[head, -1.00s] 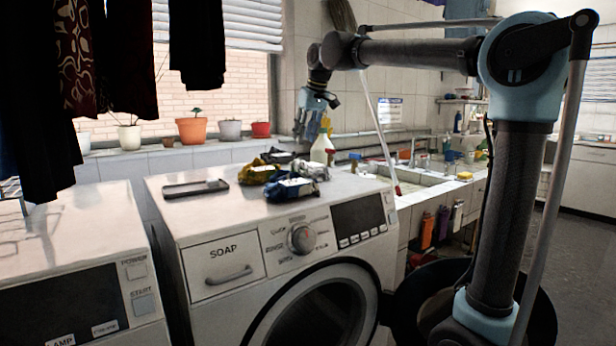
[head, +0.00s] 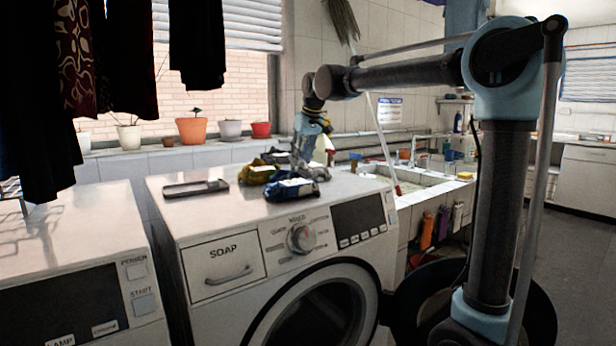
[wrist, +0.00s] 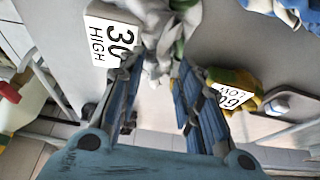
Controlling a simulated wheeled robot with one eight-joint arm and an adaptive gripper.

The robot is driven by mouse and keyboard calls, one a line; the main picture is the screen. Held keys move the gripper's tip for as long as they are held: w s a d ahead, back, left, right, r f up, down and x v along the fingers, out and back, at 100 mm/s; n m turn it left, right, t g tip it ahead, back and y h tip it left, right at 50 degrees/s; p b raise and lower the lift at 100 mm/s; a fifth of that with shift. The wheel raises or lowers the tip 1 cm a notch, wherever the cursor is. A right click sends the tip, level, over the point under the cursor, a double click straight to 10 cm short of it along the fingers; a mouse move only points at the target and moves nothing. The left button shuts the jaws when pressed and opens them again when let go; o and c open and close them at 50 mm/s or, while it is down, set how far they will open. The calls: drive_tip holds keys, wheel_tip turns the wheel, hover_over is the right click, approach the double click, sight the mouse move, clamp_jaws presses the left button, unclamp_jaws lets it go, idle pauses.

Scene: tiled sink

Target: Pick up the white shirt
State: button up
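The white shirt (wrist: 160,48) is a crumpled grey-white cloth on the washing machine top, with a white tag (wrist: 110,38) reading "30 HIGH" beside it in the wrist view. In the head view the shirt (head: 312,172) lies at the back right of the clothes pile, partly hidden. My gripper (wrist: 165,62) is open, pointing down, with its fingers spread and the tips close to the shirt's near edge. I cannot tell whether they touch it. In the head view my gripper (head: 305,157) is just above and behind the pile.
A yellow-green garment (wrist: 238,79) with a "60 LOW" tag lies close by the right finger. A blue garment (head: 290,189) lies at the pile's front. A white bottle (wrist: 20,98) stands left in the wrist view. A dark tray (head: 195,188) lies left of the pile.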

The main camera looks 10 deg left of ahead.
drive_tip(key=shift+c, duration=0.6)
clamp_jaws()
wheel_tip(320, 180, up, 10)
